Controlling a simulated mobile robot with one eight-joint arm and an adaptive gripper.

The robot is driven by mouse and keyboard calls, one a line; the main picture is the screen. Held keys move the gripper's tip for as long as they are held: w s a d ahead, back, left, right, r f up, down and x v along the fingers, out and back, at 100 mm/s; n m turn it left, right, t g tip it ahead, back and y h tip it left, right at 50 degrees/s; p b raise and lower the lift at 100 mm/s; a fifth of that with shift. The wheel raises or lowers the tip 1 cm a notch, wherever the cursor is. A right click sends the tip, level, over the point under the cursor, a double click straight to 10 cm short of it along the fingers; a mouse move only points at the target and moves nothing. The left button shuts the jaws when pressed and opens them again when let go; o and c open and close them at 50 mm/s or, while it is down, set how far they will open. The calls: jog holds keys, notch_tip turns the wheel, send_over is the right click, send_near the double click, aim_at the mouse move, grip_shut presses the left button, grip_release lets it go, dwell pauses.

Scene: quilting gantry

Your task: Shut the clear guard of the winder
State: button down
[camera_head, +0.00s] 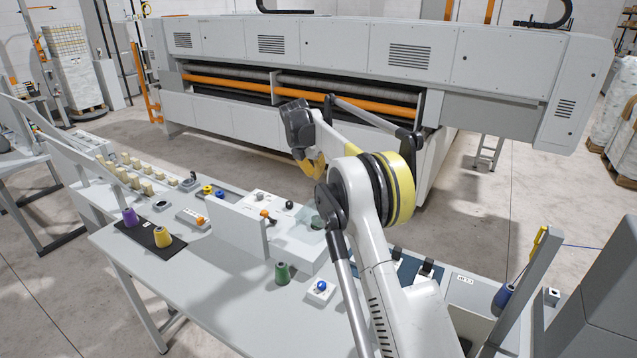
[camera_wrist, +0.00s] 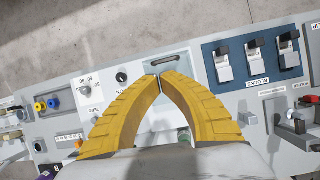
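The winder is a pale box (camera_head: 288,222) on the bench in the head view, with a knob and an orange-tipped control on top. Its clear guard (camera_head: 311,241) shows as a faint greenish see-through panel at the box's right end, partly behind my arm; its exact angle is hard to tell. In the wrist view a pale panel with a dark slot or bar (camera_wrist: 167,60) lies just beyond my fingertips. My gripper (camera_wrist: 160,77) has yellow fingers whose tips meet, with nothing seen between them. In the head view my gripper (camera_head: 314,166) hangs above and behind the winder.
A blue switch panel (camera_wrist: 257,78) with three levers lies right of the fingers. An upright grey plate (camera_head: 237,232) stands left of the winder. Bare bench (camera_head: 215,300) lies front left.

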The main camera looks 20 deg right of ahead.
jog(key=s+d+r+m+t+y+p, duration=0.2)
jog(key=s+d+m+t+y+p, duration=0.4)
jog(key=m, duration=1)
jog(key=y, duration=0.1)
send_over(317, 214)
jog(key=w+d, duration=0.3)
notch_tip(317, 214, down, 8)
jog(key=shift+d+f+b, duration=0.2)
jog(key=shift+d+f, duration=0.05)
jog(key=shift+f, duration=0.3)
jog(key=shift+d+f+b, duration=0.2)
jog(key=shift+f, duration=0.3)
jog(key=shift+w+d+f, duration=0.1)
jog(key=shift+f, duration=0.5)
jog(key=shift+w+d+f+b, duration=0.1)
jog(key=shift+d+f+b, duration=0.1)
jog(key=shift+f+b, duration=0.35)
jog(key=shift+w+d+f+b, duration=0.15)
jog(key=shift+f+b, duration=0.25)
jog(key=shift+b, duration=0.2)
jog(key=shift+s+r, duration=0.1)
jog(key=shift+r, duration=0.05)
